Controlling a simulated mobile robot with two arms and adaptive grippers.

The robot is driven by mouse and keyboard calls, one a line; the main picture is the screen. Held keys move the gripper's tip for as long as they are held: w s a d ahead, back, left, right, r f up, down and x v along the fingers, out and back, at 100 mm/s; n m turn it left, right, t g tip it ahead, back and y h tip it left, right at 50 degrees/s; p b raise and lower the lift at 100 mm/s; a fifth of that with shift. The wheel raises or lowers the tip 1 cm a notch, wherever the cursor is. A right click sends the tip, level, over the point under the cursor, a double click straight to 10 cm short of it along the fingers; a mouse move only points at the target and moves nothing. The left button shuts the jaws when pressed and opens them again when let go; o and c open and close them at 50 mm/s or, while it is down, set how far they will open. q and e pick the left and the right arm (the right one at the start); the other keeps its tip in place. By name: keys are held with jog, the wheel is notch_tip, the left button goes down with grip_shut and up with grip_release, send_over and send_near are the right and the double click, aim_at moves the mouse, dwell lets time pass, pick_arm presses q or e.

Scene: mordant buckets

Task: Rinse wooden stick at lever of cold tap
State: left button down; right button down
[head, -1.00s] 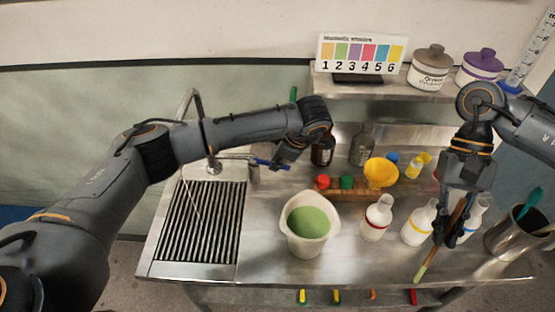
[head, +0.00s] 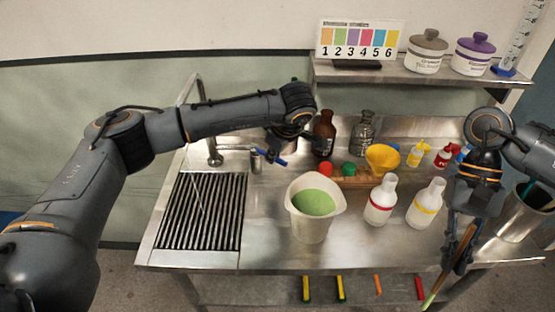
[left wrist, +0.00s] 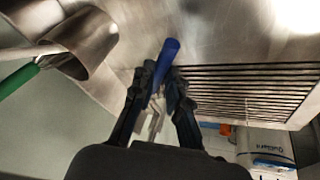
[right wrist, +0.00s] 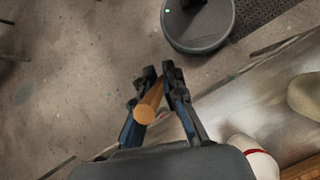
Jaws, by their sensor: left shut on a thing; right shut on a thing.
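The wooden stick (head: 437,288) is in my right gripper (head: 462,250), tilted, with its greenish lower end at the counter's front edge in the head view. The right wrist view shows the stick's round brown end (right wrist: 146,112) between the shut fingers. My left gripper (left wrist: 160,85) is shut on the blue lever of the cold tap (left wrist: 169,50). In the head view the lever (head: 274,158) shows below my left wrist. The tap's spout (head: 213,152) stands behind the ribbed drain grid (head: 200,212). A thin pale line crosses the grid; I cannot tell whether it is water.
A white bucket of green liquid (head: 313,222) stands right of the grid. A yellow funnel (head: 382,158) and brown bottle (head: 323,135) are behind. A metal cup (head: 515,218) stands far right.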

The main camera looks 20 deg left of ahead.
pick_arm(q)
jog(key=shift+s+a+m, duration=0.1)
jog(key=shift+m, duration=0.2)
pick_arm(e)
jog(key=shift+f, duration=0.35)
pick_arm(q)
jog(key=shift+r, duration=0.1)
jog(key=c, duration=1.3)
grip_release()
jog(key=shift+s, duration=0.1)
jog(key=shift+c, duration=0.2)
jog(key=v, duration=1.2)
jog(key=shift+a, duration=0.1)
